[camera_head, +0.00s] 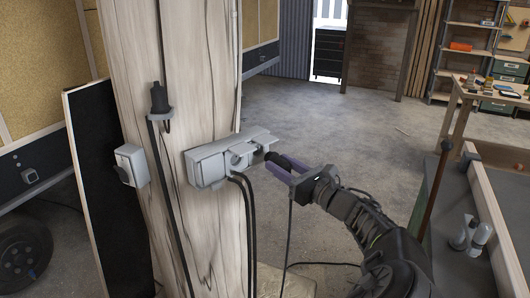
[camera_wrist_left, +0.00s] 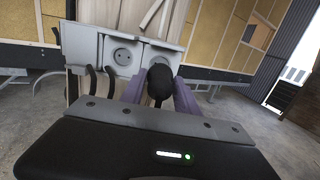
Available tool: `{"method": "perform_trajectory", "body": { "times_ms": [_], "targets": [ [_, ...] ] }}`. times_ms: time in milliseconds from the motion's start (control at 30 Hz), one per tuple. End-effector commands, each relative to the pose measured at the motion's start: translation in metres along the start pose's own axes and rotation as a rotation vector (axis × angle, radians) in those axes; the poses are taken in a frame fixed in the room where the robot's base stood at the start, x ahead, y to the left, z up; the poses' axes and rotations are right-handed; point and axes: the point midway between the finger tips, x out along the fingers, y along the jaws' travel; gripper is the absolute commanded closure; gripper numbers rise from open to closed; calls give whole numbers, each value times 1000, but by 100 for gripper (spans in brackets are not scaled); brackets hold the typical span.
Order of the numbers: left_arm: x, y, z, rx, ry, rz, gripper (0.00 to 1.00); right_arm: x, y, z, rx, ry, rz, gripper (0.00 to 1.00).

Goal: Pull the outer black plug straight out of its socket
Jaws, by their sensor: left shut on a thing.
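The black plug (camera_head: 277,158) is at the right end of the grey socket box (camera_head: 209,169) on the wooden post. In the left wrist view the plug (camera_wrist_left: 160,80) shows end-on in front of the box's right part. My left gripper (camera_head: 281,165) has its purple fingers shut on the plug from both sides. I cannot tell whether the plug's pins are still inside the socket. A round socket (camera_wrist_left: 123,56) beside it is empty. Two black cables (camera_head: 246,215) hang below the box, and a thin cable hangs below the gripper. My right gripper is not in view.
The wooden post (camera_head: 207,100) also carries a hanging black connector (camera_head: 159,100) and a small grey switch box (camera_head: 131,165). A workbench (camera_head: 459,250) with bottles stands at the right.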

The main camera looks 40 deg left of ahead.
Motion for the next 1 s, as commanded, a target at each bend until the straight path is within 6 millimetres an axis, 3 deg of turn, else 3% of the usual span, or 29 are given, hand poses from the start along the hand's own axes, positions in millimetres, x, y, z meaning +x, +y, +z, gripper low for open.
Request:
{"method": "perform_trajectory", "body": {
  "times_ms": [600, 1000],
  "targets": [
    [-19, 0, 1, 0, -1, -1, 100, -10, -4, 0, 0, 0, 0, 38],
    [-21, 0, 0, 0, 0, -1, 100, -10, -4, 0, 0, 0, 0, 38]
  ]
}}
